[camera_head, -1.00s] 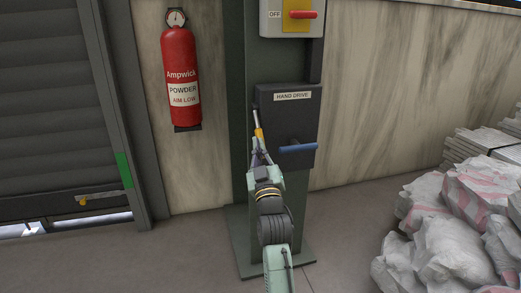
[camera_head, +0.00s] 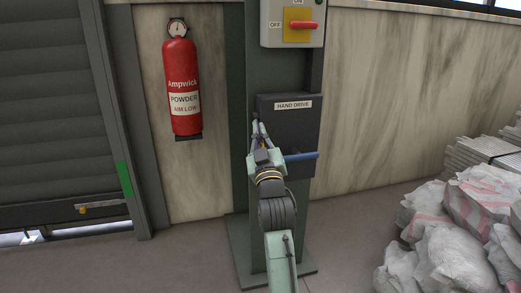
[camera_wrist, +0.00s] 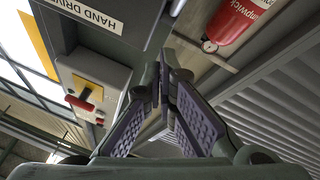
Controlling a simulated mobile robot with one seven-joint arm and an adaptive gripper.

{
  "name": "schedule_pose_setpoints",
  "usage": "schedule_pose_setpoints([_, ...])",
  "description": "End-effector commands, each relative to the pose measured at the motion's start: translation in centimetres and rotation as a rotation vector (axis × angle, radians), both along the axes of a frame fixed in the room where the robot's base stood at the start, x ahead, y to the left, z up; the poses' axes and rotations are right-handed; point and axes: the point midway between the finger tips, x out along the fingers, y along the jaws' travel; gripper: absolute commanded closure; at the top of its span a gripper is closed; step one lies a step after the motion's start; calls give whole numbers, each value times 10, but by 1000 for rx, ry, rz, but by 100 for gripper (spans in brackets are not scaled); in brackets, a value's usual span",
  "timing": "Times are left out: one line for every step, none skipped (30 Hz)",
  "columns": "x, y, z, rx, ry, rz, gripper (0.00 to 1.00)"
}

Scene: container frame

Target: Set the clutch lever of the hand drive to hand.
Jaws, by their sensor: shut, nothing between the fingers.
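The hand drive (camera_head: 300,122) is a dark box on a green post, and its label reads HAND DRIVE. A blue crank handle (camera_head: 302,156) sticks out at its lower front. My gripper (camera_head: 257,127) is shut and empty in front of the box's left edge, fingers pointing up.
A switch box (camera_head: 265,35) with a red handle on a yellow plate is above the hand drive. A red fire extinguisher (camera_head: 181,85) hangs on the wall to the left, beside a grey shutter (camera_head: 55,100). White sacks (camera_head: 440,240) lie on the floor at right.

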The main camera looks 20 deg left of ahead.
Motion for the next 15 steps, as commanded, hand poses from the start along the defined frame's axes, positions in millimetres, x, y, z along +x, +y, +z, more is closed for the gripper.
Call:
schedule_pose_setpoints([-1,0,10,0,-5,0,100])
schedule_pose_setpoints([-1,0,14,0,-4,-1,100])
schedule_pose_setpoints([-1,0,18,0,-5,0,100])
schedule_pose_setpoints([-1,0,21,0,-5,0,100])
schedule_pose_setpoints([-1,0,23,0,-5,0,100])
schedule_pose_setpoints([-1,0,25,1,-3,0,100])
schedule_pose_setpoints([-1,-1,26,0,-2,-1,100])
schedule_pose_setpoints([-1,-1,27,0,-2,-1,100])
schedule_pose_setpoints([-1,-1,27,1,-2,0,100])
schedule_pose_setpoints([-1,-1,28,1,-2,0,100])
schedule_pose_setpoints([-1,-1,28,1,-2,0,100])
schedule_pose_setpoints([-1,-1,28,1,-3,0,100])
schedule_pose_setpoints([-1,-1,28,1,-3,0,100])
schedule_pose_setpoints([-1,-1,28,1,-3,0,100])
schedule_pose_setpoints([-1,-1,28,1,-3,0,100])
